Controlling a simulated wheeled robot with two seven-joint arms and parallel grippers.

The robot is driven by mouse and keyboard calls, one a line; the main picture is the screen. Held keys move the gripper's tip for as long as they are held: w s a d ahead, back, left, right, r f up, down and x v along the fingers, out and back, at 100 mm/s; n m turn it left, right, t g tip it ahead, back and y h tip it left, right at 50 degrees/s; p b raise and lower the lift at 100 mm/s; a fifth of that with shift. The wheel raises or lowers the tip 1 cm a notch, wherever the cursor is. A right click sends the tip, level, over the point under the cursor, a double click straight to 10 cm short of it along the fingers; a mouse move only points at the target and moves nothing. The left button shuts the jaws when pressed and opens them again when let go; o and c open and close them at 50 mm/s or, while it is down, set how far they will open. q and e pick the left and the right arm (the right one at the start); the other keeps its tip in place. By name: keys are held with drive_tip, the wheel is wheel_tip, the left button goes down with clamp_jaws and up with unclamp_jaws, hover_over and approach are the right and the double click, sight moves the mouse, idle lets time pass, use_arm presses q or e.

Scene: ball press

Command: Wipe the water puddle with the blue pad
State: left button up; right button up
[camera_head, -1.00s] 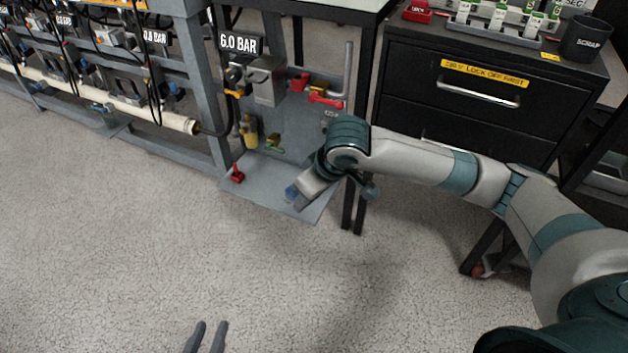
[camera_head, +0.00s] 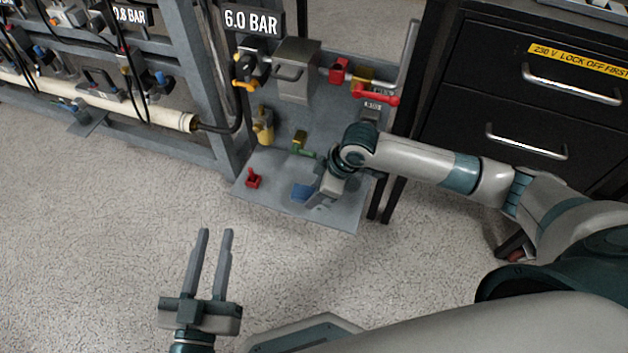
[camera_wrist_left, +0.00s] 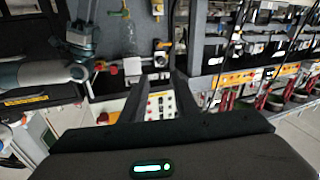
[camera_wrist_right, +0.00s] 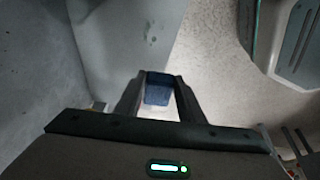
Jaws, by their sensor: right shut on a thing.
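The blue pad (camera_head: 302,192) is low over or on the grey base plate (camera_head: 275,182) of the pipe stand; contact is unclear. My right gripper (camera_head: 312,197) is shut on the pad, which also shows between its fingers in the right wrist view (camera_wrist_right: 158,90). No clear puddle outline shows in the head view. The right wrist view shows small dark spots (camera_wrist_right: 151,36) on a grey surface; I cannot tell whether they are water. My left gripper (camera_head: 215,234) is open and empty above the floor, left of the plate.
A red valve part (camera_head: 253,178) stands on the plate's left side. A yellow fitting (camera_head: 264,127), a green-handled valve (camera_head: 302,146) and a red lever (camera_head: 376,95) are above the plate. A black drawer cabinet (camera_head: 470,90) stands at right. The floor at left is clear.

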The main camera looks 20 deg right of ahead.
drive_tip(key=shift+w+f, duration=0.25)
drive_tip(key=shift+f, duration=0.05)
use_arm(q)
drive_tip(key=shift+w+r, duration=0.15)
drive_tip(key=shift+w, duration=0.2)
drive_tip(key=shift+s, duration=0.1)
use_arm(e)
drive_tip(key=shift+s, duration=0.1)
